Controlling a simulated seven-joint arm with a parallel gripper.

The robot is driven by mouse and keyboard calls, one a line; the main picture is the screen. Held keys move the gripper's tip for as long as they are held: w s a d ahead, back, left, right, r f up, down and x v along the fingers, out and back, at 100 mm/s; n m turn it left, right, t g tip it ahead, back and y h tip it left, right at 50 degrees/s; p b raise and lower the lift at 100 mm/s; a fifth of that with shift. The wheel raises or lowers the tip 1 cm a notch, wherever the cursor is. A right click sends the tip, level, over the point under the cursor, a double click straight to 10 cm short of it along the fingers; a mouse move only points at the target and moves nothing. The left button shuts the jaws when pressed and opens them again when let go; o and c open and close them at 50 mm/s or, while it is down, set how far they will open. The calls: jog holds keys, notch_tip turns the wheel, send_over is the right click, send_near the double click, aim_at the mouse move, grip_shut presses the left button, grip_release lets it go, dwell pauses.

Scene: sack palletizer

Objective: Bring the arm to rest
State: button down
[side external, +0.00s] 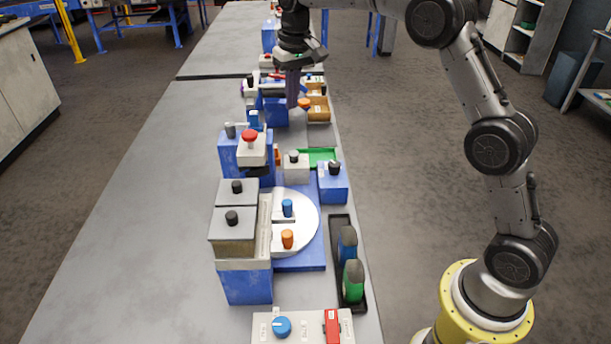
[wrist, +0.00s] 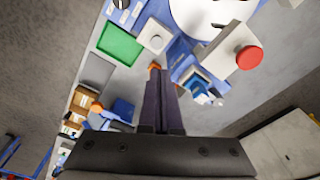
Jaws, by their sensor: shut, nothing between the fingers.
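My gripper (side external: 293,100) is at the upper middle of the side external view, above the far part of the workbench. It points down, with its long dark fingers close together and nothing seen between them. In the wrist view my gripper (wrist: 156,75) shows its two fingers side by side, shut. Orange shows right at the fingertips in the wrist view; I cannot tell whether it touches them. The blue block and cardboard boxes (side external: 318,108) are beside and below the fingers.
The grey workbench (side external: 150,200) carries a white round plate (side external: 305,228), a red button (side external: 250,135), a green tray (side external: 320,155) and a black tray (side external: 345,222) with blue and green items. Bare bench lies to the left. Open floor lies right of the bench.

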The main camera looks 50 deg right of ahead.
jog(key=s+a+r+n+t, duration=0.1)
jog(key=s+a+r+t, duration=0.1)
jog(key=s+r, duration=0.65)
jog(key=s+a+r+t, duration=0.1)
jog(key=s+r, duration=0.4)
jog(key=s, duration=0.7)
jog(key=s+f+n, duration=0.1)
jog(key=s+f, duration=0.5)
jog(key=s, duration=0.2)
jog(key=s+a+f+t, duration=0.1)
jog(key=s+f, duration=0.5)
jog(key=s, duration=0.2)
jog(key=shift+s+a+n+t, duration=0.15)
jog(key=shift+s+n+t, duration=0.15)
jog(key=shift+s+n, duration=0.1)
jog(key=shift+r, duration=0.1)
